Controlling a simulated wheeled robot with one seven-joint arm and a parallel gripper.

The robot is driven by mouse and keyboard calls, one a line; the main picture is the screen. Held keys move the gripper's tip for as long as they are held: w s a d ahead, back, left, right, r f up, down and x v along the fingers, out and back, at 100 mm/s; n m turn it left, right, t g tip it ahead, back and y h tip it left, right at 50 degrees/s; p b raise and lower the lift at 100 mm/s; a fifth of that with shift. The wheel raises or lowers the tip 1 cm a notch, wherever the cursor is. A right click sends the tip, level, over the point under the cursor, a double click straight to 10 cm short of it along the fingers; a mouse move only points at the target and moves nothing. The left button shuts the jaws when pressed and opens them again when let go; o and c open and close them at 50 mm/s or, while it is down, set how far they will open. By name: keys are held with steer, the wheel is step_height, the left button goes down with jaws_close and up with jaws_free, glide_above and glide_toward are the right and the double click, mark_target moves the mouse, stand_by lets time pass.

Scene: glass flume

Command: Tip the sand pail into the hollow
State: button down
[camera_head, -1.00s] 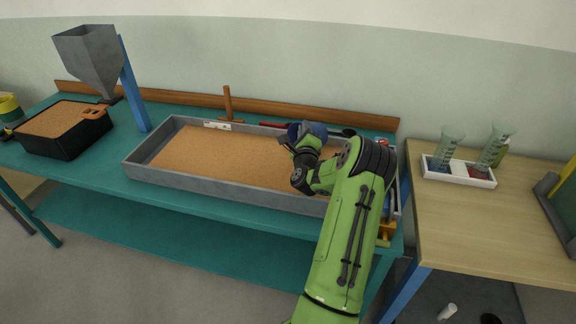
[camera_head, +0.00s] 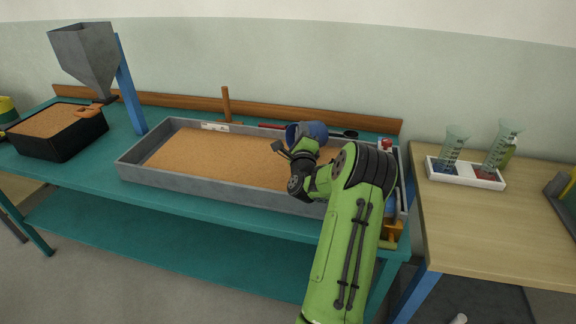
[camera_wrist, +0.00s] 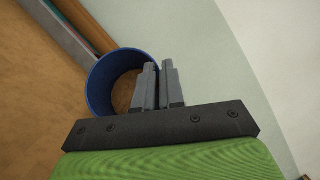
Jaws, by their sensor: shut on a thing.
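The sand pail is a blue round container (camera_head: 312,130) at the right end of the long sand-filled tray. My gripper (camera_head: 290,152) is beside it, with my green arm in front. In the wrist view the pail (camera_wrist: 97,80) shows as a blue ring, its mouth turned to the camera. My gripper's fingers (camera_wrist: 158,88) are close together at the pail's wall and shut on it. Tan colour shows through the mouth; I cannot tell how much sand is in it. The tray (camera_head: 165,180) has grey walls and holds tan sand (camera_head: 215,158). I cannot make out a hollow in it.
A grey hopper (camera_head: 85,55) on a blue post (camera_head: 129,85) and a black box of sand (camera_head: 70,148) stand left. A wooden upright (camera_head: 226,103) stands behind the tray. A white rack with glass cylinders (camera_head: 465,178) stands on the right-hand table.

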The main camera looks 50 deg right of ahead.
steer(key=shift+w+a+b, duration=0.1)
steer(key=shift+a+b, duration=0.15)
steer(key=shift+b, duration=0.15)
steer(key=shift+a+n+b, duration=0.25)
steer(key=shift+n+b, duration=0.15)
steer(key=shift+b, duration=0.25)
steer(key=shift+w+a+t+b, duration=0.1)
steer(key=shift+a+t+b, duration=0.3)
steer(key=shift+b, duration=0.5)
steer(key=shift+a+r+n+t+h+b, duration=0.2)
steer(key=shift+r+n+t+h+b, duration=0.15)
steer(key=shift+n+b, duration=0.25)
steer(key=shift+d+p, duration=0.1)
steer(key=shift+p, duration=0.2)
steer(key=shift+f, duration=0.1)
